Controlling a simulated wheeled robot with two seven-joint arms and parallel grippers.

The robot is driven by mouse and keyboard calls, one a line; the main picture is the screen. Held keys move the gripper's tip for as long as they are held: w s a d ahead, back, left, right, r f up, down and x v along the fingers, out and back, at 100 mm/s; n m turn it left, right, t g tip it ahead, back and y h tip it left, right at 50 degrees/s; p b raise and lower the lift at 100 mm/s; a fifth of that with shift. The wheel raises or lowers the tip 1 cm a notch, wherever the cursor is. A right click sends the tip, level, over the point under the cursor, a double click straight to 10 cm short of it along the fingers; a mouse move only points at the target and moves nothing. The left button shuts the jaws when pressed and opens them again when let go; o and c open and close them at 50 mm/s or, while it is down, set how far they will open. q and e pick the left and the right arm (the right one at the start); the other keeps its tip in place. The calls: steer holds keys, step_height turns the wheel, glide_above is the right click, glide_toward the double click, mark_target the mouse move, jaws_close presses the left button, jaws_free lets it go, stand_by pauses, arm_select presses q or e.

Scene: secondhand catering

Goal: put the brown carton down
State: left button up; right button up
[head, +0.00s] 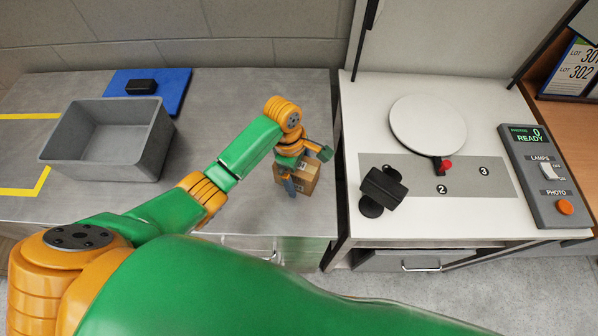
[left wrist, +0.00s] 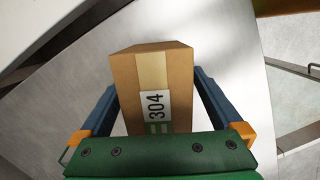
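The brown carton (head: 306,184) is at the right end of the grey steel counter (head: 225,200), partly hidden by my left gripper (head: 294,178). In the left wrist view the carton (left wrist: 150,75) has a paler tape strip and a white label reading 304. The blue fingers of my left gripper (left wrist: 155,95) lie along its two sides and appear shut on it. The carton looks upright; I cannot tell whether its base touches the counter. My right gripper is out of view.
A grey bin (head: 107,140) and a blue mat (head: 172,88) with a black block (head: 141,87) are on the counter's left. Across a narrow gap, the white table (head: 370,90) holds a round white plate (head: 428,125), a black device (head: 383,188) and a control panel (head: 545,175).

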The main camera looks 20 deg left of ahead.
arm_select(q)
steer(key=r, duration=0.4)
steer(key=a+r, duration=0.1)
steer(key=r, duration=0.3)
steer(key=a+r, duration=0.1)
steer(key=r, duration=0.3)
steer(key=shift+w+r, duration=0.1)
steer(key=shift+w, duration=0.05)
steer(key=shift+d, duration=0.1)
